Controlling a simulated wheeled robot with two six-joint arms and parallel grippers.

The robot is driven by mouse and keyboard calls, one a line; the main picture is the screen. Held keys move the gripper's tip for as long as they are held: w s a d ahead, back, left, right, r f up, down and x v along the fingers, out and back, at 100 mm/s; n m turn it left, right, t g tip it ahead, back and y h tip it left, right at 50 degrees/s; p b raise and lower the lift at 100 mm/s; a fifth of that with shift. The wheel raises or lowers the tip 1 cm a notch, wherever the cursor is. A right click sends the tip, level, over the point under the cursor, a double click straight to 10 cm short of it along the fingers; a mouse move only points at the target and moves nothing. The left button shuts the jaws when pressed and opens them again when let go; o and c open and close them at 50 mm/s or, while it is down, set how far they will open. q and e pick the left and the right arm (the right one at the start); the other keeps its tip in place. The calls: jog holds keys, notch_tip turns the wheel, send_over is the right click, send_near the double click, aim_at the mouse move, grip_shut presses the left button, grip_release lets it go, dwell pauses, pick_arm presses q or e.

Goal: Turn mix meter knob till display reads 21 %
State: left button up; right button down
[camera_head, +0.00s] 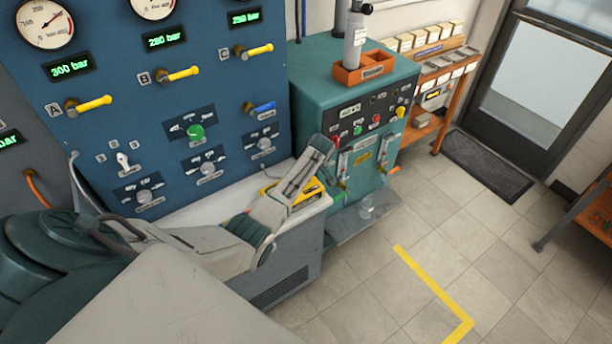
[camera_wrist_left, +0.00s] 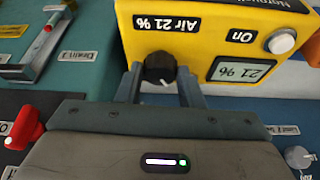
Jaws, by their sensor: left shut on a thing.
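The mix meter is a yellow box. In the left wrist view (camera_wrist_left: 215,70) it appears upside down, with a black knob (camera_wrist_left: 160,66), an "Air 21 %" label, a white "On" button (camera_wrist_left: 282,41) and a grey display (camera_wrist_left: 241,70) reading 21 %. My left gripper (camera_wrist_left: 160,84) has a finger on each side of the knob and is shut on it. The knob's white mark shows between the fingers. In the head view my left arm and gripper cover much of the meter (camera_head: 311,194); knob and display are hidden there. My right gripper is not in view.
A blue panel (camera_head: 100,150) with gauges, yellow levers and knobs stands at the left. A teal cabinet (camera_head: 312,75) with valves stands behind the gripper. In the wrist view, a red handle (camera_wrist_left: 25,126) and a grey knob (camera_wrist_left: 298,156) flank the gripper. Tiled floor at right is clear.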

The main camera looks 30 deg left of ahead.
pick_arm(q)
jog(key=shift+w+r+n+g+b, duration=0.15)
jog(key=shift+n+g+b, duration=0.25)
jog(key=shift+n, duration=0.8)
jog(key=o, duration=1)
jog(key=b+v, duration=0.3)
jog(key=v, duration=0.7)
jog(key=shift+d+r, duration=0.25)
